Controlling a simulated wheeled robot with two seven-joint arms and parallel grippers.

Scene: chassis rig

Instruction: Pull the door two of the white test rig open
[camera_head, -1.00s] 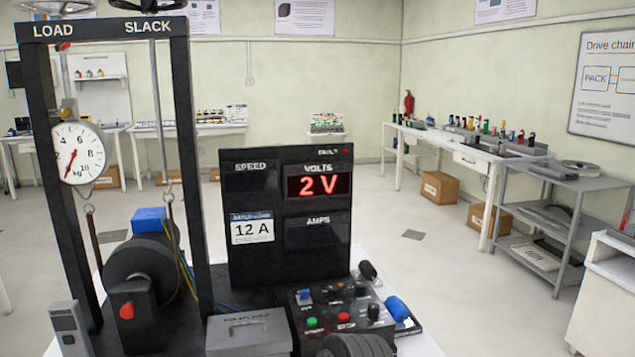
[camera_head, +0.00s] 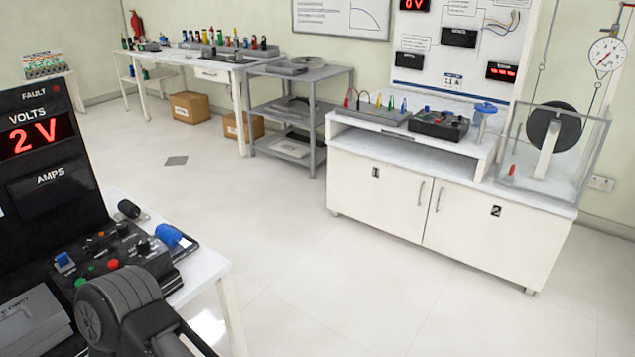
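The white test rig (camera_head: 345,145) stands at the right, across the floor. Door two (camera_head: 490,242) is the right door of its cabinet, marked with a black 2, and it is shut. Its upright handle (camera_head: 440,199) is near the door's left edge. Door one (camera_head: 375,196) is beside it, also shut, with its handle (camera_head: 421,193) near its right edge. Neither of my grippers is in view, and nothing touches the doors.
A dark bench rig with a 2 V display (camera_head: 35,137) and a white table (camera_head: 205,268) stand close at left. The floor (camera_head: 330,280) before the doors is clear. A grey shelf unit (camera_head: 312,125) stands left of the white rig. A clear box (camera_head: 595,140) sits on its right end.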

